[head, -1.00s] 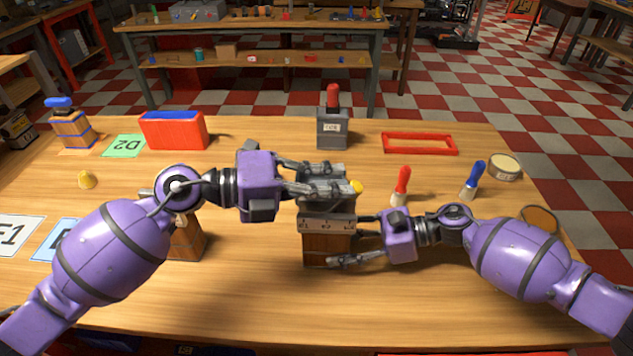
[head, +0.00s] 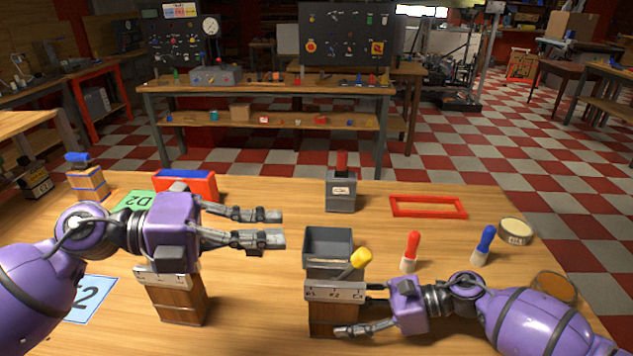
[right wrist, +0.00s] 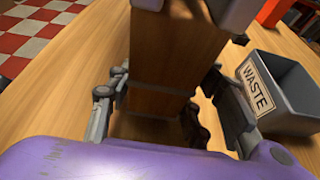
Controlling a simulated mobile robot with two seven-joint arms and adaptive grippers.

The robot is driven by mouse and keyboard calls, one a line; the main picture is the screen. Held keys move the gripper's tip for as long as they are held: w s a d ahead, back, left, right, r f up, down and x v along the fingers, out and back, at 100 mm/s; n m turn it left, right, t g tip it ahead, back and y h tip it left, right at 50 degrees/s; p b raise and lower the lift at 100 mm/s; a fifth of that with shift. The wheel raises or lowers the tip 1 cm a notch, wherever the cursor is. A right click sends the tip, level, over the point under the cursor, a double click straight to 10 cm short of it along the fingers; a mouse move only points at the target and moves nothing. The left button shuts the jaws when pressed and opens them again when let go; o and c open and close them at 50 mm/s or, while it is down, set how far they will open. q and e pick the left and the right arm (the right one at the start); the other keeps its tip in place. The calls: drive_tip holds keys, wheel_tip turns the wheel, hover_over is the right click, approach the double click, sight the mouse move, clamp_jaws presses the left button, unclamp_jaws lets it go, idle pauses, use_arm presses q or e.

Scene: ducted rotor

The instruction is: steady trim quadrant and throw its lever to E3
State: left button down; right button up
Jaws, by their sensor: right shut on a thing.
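The trim quadrant (head: 333,316) is a wooden block with a pale marked scale on top, upright on the table. Its yellow-knobbed lever (head: 361,258) leans to the right in the head view; the scale marks are too small to read surely. My right gripper (head: 354,313) is shut on the block from the right. In the right wrist view its fingers flank the wooden block (right wrist: 170,70). My left gripper (head: 283,228) is open and empty, to the left of the lever and apart from it, its fingers pointing right.
A grey bin (head: 328,245) labelled WASTE stands just behind the quadrant. A similar wooden block (head: 178,303) is below my left gripper. Red (head: 411,250) and blue (head: 485,243) handled tools stand to the right. A grey box with a red handle (head: 341,190) stands behind.

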drive_tip(key=o, duration=1.6)
drive_tip(key=shift+o, duration=0.2)
